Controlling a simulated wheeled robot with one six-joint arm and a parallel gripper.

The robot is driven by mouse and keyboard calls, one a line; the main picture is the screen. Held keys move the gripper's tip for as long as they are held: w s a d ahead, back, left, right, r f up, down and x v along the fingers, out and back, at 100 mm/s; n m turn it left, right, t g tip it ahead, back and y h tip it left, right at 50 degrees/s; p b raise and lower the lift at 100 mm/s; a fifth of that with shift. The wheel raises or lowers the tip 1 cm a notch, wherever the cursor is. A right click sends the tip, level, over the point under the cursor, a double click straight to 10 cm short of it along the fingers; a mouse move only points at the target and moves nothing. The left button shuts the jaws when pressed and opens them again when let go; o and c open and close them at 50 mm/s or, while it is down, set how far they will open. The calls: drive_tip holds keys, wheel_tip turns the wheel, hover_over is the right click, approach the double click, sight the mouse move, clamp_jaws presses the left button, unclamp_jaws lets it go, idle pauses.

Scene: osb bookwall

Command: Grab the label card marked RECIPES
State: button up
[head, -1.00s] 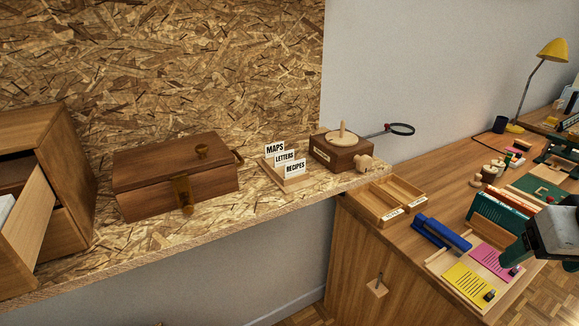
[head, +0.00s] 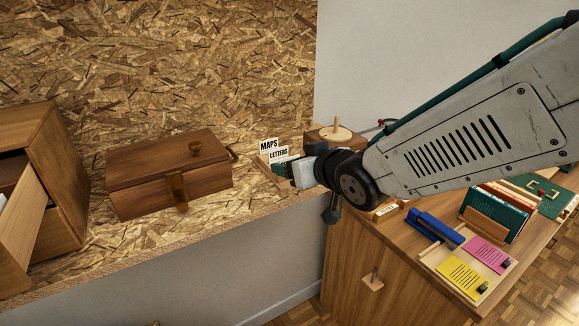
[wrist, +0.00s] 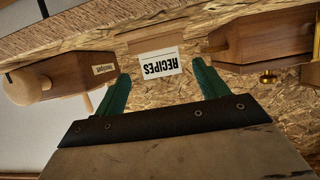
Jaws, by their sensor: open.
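The RECIPES label card (wrist: 160,63) shows upside down in the wrist view, white with black letters, in front of its wooden holder (wrist: 152,41). My gripper (wrist: 160,84) is open, and its two green fingers stand on either side of the card in that view. In the head view my gripper (head: 286,173) is at the card holder and hides the RECIPES card. The MAPS card (head: 268,145) and the LETTERS card (head: 279,154) stand behind it.
A wooden chest (head: 168,173) with a brass clasp stands left of the holder on the OSB shelf (head: 115,245). Shelf space between chest and holder is clear.

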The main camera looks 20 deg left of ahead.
drive_tip(key=x, duration=0.3)
drive_tip(key=shift+w+a+f, duration=0.15)
drive_tip(key=shift+a+f, duration=0.05)
drive_tip(key=shift+a, duration=0.1)
drive_tip(key=c, duration=1)
drive_tip(key=shift+r, duration=0.1)
drive_tip(key=shift+c, duration=0.2)
